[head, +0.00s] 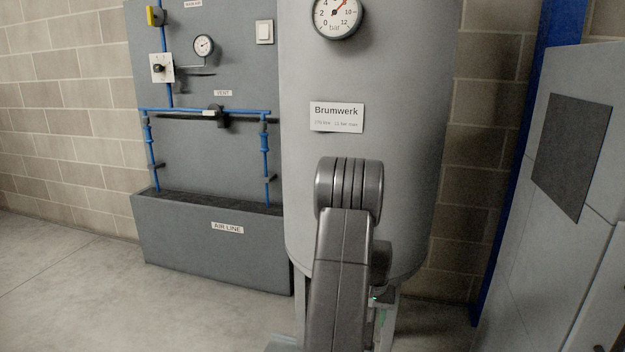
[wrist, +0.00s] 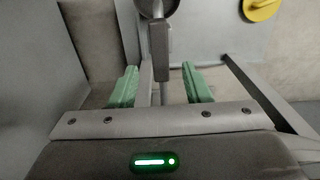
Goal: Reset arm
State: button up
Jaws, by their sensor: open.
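My arm (head: 343,270) rises in front of the grey tank (head: 400,120) in the head view. It is bent at a thick ribbed joint (head: 349,188) and hides the tank's lower middle. My gripper (wrist: 160,70) is at the wrist view's centre, with its two green fingers spread apart. A dark grey bar-like handle (wrist: 160,58) hangs from a round fitting (wrist: 156,8) and reaches between or just beyond the fingers. Gaps show on both sides of it. I cannot tell its exact depth. In the head view the gripper is mostly hidden behind the arm.
Left of the tank stands a grey panel (head: 200,165) with blue pipes and an "AIR LINE" label (head: 227,228). A grey cabinet (head: 560,130) and blue post (head: 520,150) stand at right. A yellow disc (wrist: 262,8) shows in the wrist view. Floor at left (head: 60,270) is clear.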

notch_tip(320, 180, up, 6)
notch_tip(320, 180, down, 14)
jog(key=shift+f+b, duration=0.1)
jog(key=shift+b, duration=1.1)
jog(key=shift+r+m, duration=0.3)
jog(key=shift+m, duration=0.5)
jog(key=m+b, duration=0.1)
jog(key=m, duration=0.5)
jog(key=shift+r+m, duration=0.1)
jog(key=shift+m, duration=0.8)
jog(key=shift+r, duration=0.15)
